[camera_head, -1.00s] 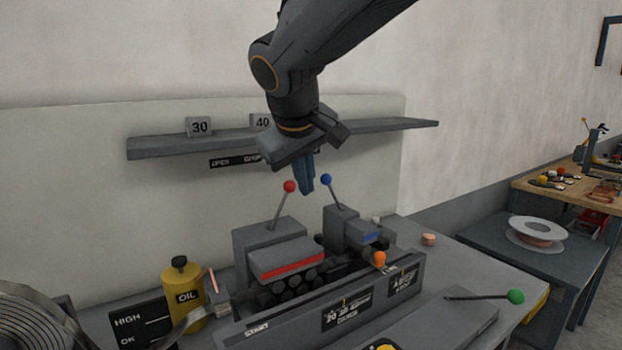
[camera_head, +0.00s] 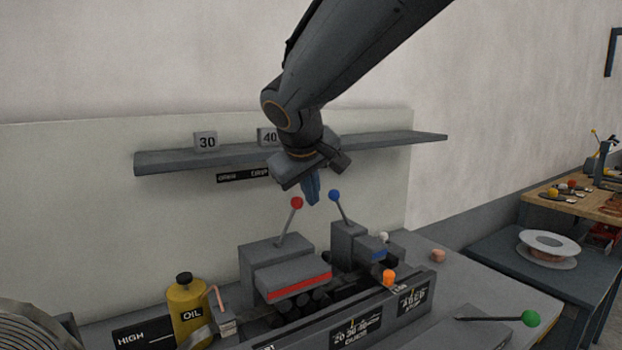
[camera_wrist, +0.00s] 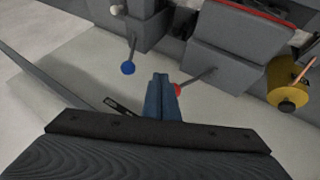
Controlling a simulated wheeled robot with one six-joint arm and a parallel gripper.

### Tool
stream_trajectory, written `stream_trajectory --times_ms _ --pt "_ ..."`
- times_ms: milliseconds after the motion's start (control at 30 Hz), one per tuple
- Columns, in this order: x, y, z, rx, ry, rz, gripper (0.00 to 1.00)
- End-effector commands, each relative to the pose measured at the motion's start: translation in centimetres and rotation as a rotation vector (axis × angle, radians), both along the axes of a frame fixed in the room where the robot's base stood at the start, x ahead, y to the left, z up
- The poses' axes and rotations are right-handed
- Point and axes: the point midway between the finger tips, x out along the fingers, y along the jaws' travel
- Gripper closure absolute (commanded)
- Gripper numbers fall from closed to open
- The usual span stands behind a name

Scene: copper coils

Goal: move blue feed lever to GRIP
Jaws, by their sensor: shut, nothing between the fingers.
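The blue feed lever (camera_head: 335,197) has a blue ball on a thin rod. It rises from a grey block (camera_head: 355,246) on the right of the machine and leans slightly left. In the wrist view, its blue ball (camera_wrist: 128,68) is left of my fingers. My gripper (camera_head: 313,200) is shut and empty, pointing down just left of the blue ball and apart from it in the head view. It also shows in the wrist view (camera_wrist: 160,78). A sign (camera_head: 243,175) under the shelf seems to read OPEN and GRIP; the letters are blurred and partly hidden by my gripper.
A red-balled lever (camera_head: 297,203) stands close left of my gripper. The shelf (camera_head: 400,142) holds number blocks behind my wrist. A yellow oil can (camera_head: 187,310), an orange knob (camera_head: 389,277) and a green-balled lever (camera_head: 530,318) stand lower down. The right bench corner is mostly clear.

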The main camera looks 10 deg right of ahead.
Motion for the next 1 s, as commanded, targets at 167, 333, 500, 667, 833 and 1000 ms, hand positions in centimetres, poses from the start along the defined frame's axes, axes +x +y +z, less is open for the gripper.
stream_trajectory --times_ms 167,333,500,667,833,1000 --pt "2.0 -0.9 -2.7 0.001 0.004 -0.002 1.00" --pt "3.0 -3.1 -1.7 0.001 0.001 -0.002 1.00" --pt "3.6 -4.0 -1.5 0.001 0.000 -0.002 1.00" --pt "3.7 -4.2 -1.6 0.001 0.000 0.000 1.00" --pt "3.7 -4.1 -1.6 0.001 0.000 0.000 1.00" --pt "3.7 -3.9 -1.5 0.001 -0.001 0.005 1.00"
